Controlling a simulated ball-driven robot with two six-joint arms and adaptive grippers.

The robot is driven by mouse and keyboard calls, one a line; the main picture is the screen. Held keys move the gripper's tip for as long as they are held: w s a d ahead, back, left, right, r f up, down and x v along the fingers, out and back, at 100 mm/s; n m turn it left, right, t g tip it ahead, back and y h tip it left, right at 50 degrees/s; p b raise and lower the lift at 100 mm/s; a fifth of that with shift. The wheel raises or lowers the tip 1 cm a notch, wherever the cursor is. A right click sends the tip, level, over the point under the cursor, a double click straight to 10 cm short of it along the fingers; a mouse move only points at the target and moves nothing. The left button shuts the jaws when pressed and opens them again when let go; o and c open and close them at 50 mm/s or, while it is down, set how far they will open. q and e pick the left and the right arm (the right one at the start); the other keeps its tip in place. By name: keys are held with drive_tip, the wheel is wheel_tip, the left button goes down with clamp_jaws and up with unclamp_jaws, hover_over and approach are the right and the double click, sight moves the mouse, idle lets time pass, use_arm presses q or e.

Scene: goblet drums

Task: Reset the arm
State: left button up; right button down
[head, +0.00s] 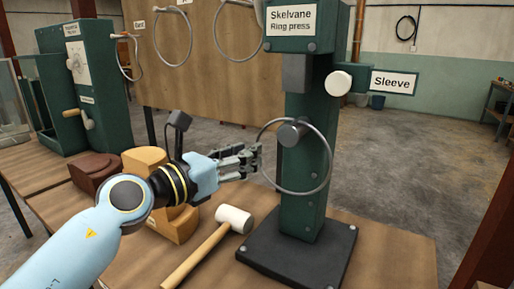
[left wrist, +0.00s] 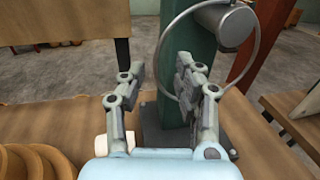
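My left gripper (head: 250,160) reaches in from the left in the head view, its fingertips close to the left edge of a thin metal ring (head: 329,157). The ring hangs around the grey peg (head: 292,132) of the green ring press (head: 304,205). In the left wrist view the two fingers of the left gripper (left wrist: 160,72) stand apart with nothing clamped between them. The ring's left edge (left wrist: 162,62) shows in the gap between them; I cannot tell whether it touches a finger. My right gripper is in neither view.
A white-headed mallet (head: 232,218) lies on the table below the left gripper. Tan wooden drum forms (head: 146,160) and a brown one (head: 95,168) stand to the left. More rings (head: 172,64) hang on the wooden board (head: 215,90) behind. The press's black base (head: 300,255) stands on the table.

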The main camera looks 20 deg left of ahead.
use_arm(q)
drive_tip(key=v, duration=0.7)
drive_tip(key=shift+s, duration=0.15)
